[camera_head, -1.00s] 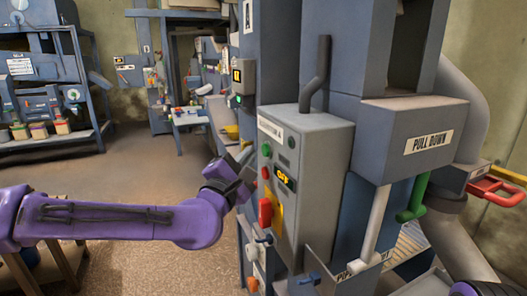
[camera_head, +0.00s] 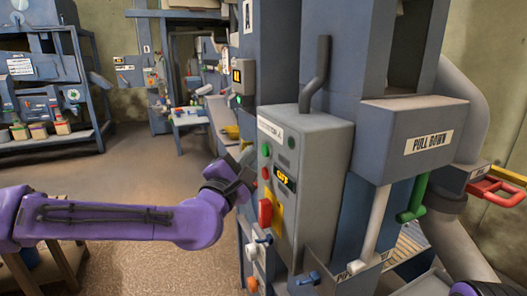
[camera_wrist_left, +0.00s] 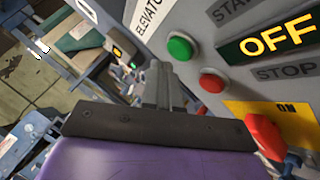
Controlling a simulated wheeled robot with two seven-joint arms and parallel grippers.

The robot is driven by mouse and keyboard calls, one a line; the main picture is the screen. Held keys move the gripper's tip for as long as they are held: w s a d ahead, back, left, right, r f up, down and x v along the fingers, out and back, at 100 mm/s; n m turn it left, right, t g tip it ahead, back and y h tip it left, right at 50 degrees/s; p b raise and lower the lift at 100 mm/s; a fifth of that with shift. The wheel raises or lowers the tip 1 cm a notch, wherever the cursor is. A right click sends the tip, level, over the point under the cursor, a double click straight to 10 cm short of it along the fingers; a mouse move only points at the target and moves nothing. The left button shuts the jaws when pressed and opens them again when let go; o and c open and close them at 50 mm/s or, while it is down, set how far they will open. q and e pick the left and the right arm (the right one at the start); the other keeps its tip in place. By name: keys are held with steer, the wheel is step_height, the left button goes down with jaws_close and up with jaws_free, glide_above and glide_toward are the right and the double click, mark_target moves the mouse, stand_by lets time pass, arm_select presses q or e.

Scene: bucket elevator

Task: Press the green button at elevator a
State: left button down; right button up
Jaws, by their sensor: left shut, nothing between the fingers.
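The elevator A control box (camera_head: 318,175) is grey and stands at the centre of the head view. Its green button (camera_head: 266,150) is on the face toward my left arm, above a red button (camera_head: 266,173). In the left wrist view the green button (camera_wrist_left: 180,48) sits beside the "START" label, with the red button (camera_wrist_left: 212,84) near "STOP". The display (camera_wrist_left: 265,42) reads "OFF". My left gripper (camera_head: 247,160) is shut and empty, close in front of the panel. Its fingers (camera_wrist_left: 160,75) point up toward the green button; contact cannot be told. My right gripper is out of view.
A red switch on a yellow plate (camera_head: 265,212) projects from the box's lower part. A "PULL DOWN" housing (camera_head: 415,140) with a green handle (camera_head: 413,200) stands to the right. Open floor (camera_head: 130,170) lies to the left.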

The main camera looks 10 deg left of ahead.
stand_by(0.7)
arm_select(q)
steer(key=shift+w+d, duration=0.25)
steer(key=shift+d, duration=0.15)
steer(key=shift+w+d+b, duration=0.25)
steer(key=shift+d+b, duration=0.05)
steer(key=shift+d, duration=0.05)
stand_by(0.6)
stand_by(0.4)
steer(key=shift+s+a, duration=0.5)
steer(key=shift+a, duration=0.2)
steer(key=shift+a, duration=0.1)
steer(key=s+a, duration=0.1)
steer(key=a, duration=0.1)
steer(key=s+a, duration=0.1)
steer(key=a, duration=0.1)
steer(key=shift+s, duration=0.4)
